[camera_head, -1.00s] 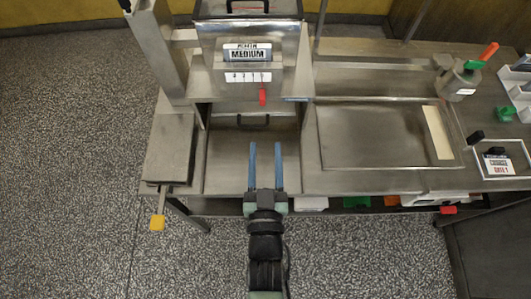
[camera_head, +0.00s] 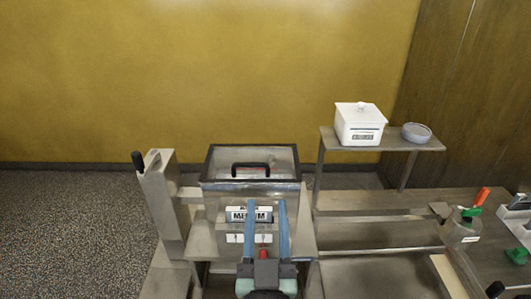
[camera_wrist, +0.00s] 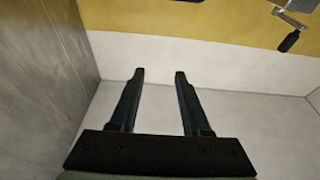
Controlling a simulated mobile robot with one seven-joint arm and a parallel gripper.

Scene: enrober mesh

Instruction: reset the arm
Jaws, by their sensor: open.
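My gripper (camera_head: 266,212) is open and empty in the head view. Its two blue fingers point up in the picture and overlap the front of the metal machine (camera_head: 208,215) with the "MEDIUM" label. I cannot tell from this view how far the fingers are from the machine. In the wrist view my gripper (camera_wrist: 160,72) shows two dark, parted fingers with nothing between them. Part of the label and the red knob (camera_head: 263,254) show between the fingers in the head view.
A shelf (camera_head: 330,140) at the back right holds a white lidded box (camera_head: 360,122) and a grey bowl (camera_head: 417,132). A container with a green and orange top (camera_head: 462,228) stands on the right counter. A black-handled post (camera_head: 165,200) rises left of the machine. Floor shows at far left.

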